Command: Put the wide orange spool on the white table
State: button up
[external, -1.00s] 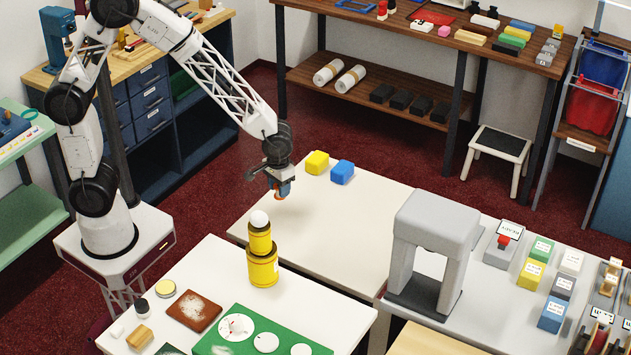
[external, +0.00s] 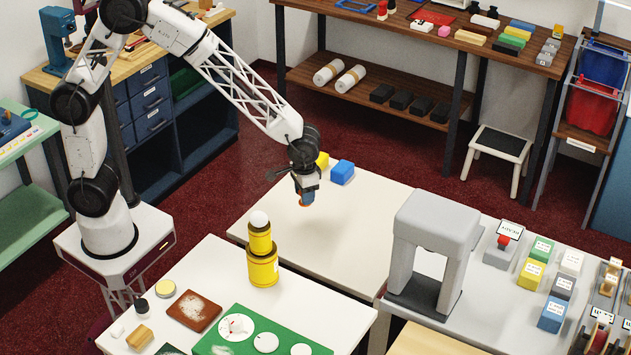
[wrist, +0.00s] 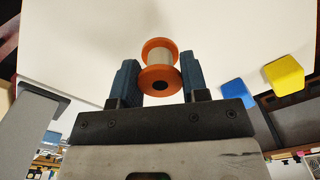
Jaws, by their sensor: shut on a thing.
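An orange spool (wrist: 160,78) with wide flanges and a pale middle is held between the two fingers of my gripper (wrist: 155,85) in the wrist view. In the external view my gripper (external: 306,196) hangs over the white table (external: 350,235), and a bit of the orange spool (external: 305,205) shows below the fingers. The spool appears to be above the tabletop; I cannot tell the exact gap. The white table fills much of the wrist view beyond the spool.
A yellow block (external: 322,161) and a blue block (external: 342,172) sit at the table's far edge. A stacked yellow tower with a white ball on top (external: 262,250) stands to the front left. A grey arch-shaped machine (external: 432,245) stands at right. The table's middle is clear.

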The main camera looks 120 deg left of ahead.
jog(key=w+d+r+m, duration=0.4)
jog(key=w+d, duration=0.3)
jog(key=w, duration=0.3)
jog(key=w+d+r+m, duration=0.4)
jog(key=w+d, duration=0.3)
jog(key=w, duration=0.3)
jog(key=w+d+r+m, duration=0.4)
jog(key=w+d, duration=0.3)
jog(key=w, duration=0.4)
jog(key=shift+n, duration=0.4)
jog(key=w+d+f, duration=0.4)
jog(key=w+f, duration=0.1)
jog(key=w+d+f, duration=0.4)
jog(key=w+f, duration=0.1)
jog(key=w+d+f, duration=0.4)
jog(key=w+f, duration=0.2)
jog(key=shift+d, duration=0.1)
jog(key=shift+r, duration=0.1)
